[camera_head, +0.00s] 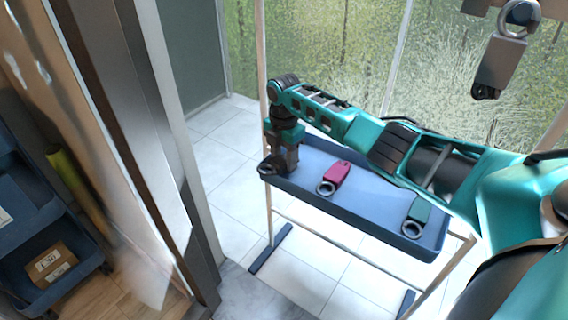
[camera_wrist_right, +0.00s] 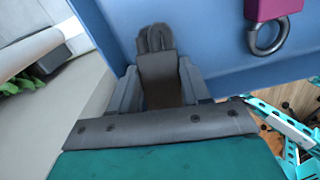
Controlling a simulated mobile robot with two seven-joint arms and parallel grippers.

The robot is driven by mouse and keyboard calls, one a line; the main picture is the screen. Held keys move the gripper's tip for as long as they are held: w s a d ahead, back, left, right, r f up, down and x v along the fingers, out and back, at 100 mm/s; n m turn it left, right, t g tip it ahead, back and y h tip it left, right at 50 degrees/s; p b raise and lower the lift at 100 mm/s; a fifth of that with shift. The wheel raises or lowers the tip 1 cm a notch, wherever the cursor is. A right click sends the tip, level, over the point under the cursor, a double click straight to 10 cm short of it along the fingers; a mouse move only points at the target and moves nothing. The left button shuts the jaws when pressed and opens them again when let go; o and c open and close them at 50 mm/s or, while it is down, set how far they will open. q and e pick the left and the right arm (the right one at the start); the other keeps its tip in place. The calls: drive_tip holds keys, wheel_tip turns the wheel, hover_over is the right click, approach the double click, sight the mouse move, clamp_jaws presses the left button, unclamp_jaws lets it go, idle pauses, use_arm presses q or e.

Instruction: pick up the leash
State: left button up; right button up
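The leash (camera_wrist_right: 159,68), a short taupe piece with dark grey loops at its far end, lies at the left end of the blue tray. In the head view its dark loop (camera_head: 266,169) shows at the tray's edge; my gripper hides most of the rest. My right gripper (camera_head: 284,160) points down over that end of the tray. In the right wrist view its fingers (camera_wrist_right: 160,85) lie against both sides of the leash's body, with no clear gap. The leash appears to be still at tray level. My left gripper is not in view.
The blue tray (camera_head: 318,200) stands on a thin-legged frame. On it lie a crimson tag with a ring (camera_head: 336,176) and a teal tag with a ring (camera_head: 418,215). A grey-brown tag with a ring (camera_head: 500,62) hangs at upper right. Blue bins (camera_head: 40,225) stand at left.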

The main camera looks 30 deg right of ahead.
sight(284, 159)
drive_tip(key=c, duration=0.5)
drive_tip(key=shift+o, duration=0.2)
wheel_tip(284, 159, up, 10)
drive_tip(key=p, duration=0.3)
idle(0.4)
